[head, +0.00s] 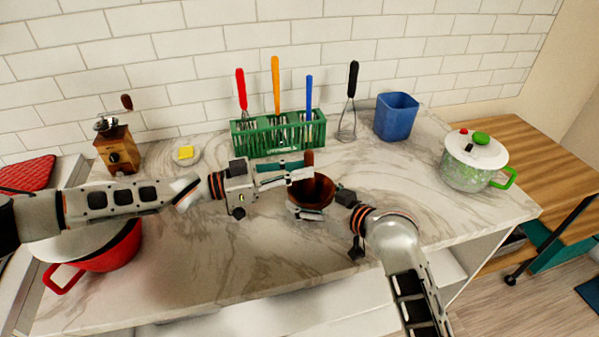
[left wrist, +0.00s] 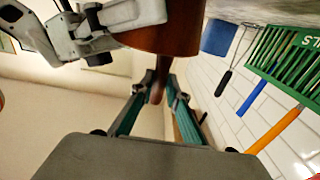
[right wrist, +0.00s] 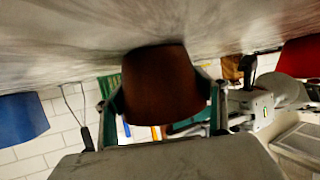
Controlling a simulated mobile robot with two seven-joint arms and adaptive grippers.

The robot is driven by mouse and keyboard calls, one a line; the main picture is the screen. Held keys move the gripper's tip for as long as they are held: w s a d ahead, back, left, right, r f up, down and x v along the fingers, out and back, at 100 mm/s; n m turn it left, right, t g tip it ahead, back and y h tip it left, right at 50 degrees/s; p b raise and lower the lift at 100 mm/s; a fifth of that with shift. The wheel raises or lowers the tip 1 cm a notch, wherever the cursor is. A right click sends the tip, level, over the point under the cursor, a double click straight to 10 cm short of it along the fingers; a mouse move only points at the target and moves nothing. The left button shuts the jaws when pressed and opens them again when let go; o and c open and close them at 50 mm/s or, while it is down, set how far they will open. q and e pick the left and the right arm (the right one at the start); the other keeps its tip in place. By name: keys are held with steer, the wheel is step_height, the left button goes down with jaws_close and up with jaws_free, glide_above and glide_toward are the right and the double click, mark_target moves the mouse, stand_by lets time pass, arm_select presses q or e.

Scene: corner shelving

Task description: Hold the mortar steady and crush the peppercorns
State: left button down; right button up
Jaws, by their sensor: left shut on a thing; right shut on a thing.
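The brown wooden mortar (head: 322,193) stands upright on the marble counter, and it fills the middle of the right wrist view (right wrist: 160,85). My right gripper (right wrist: 163,100) is shut on the mortar, with one finger on each side of its wall. The wooden pestle (head: 309,158) stands up out of the mortar's opening. My left gripper (head: 300,174) is shut on the pestle above the mortar. In the left wrist view the pestle (left wrist: 157,88) is between the two fingertips, next to the mortar (left wrist: 170,40). The peppercorns cannot be seen, and the mortar's inside is mostly hidden.
A green rack (head: 278,137) with utensils stands behind the mortar. A whisk (head: 348,115) and blue bin (head: 396,117) are right of it. A lidded pot (head: 472,162) is at right. A grinder (head: 117,150), butter dish (head: 186,154) and red pot (head: 105,257) are left. The front counter is clear.

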arm_select(q)
steer(key=shift+r, duration=0.4)
step_height(320, 180, up, 6)
steer(key=shift+r, duration=0.2)
stand_by(0.4)
stand_by(0.4)
arm_select(e)
steer(key=o, duration=1.3)
steer(key=v, duration=1.2)
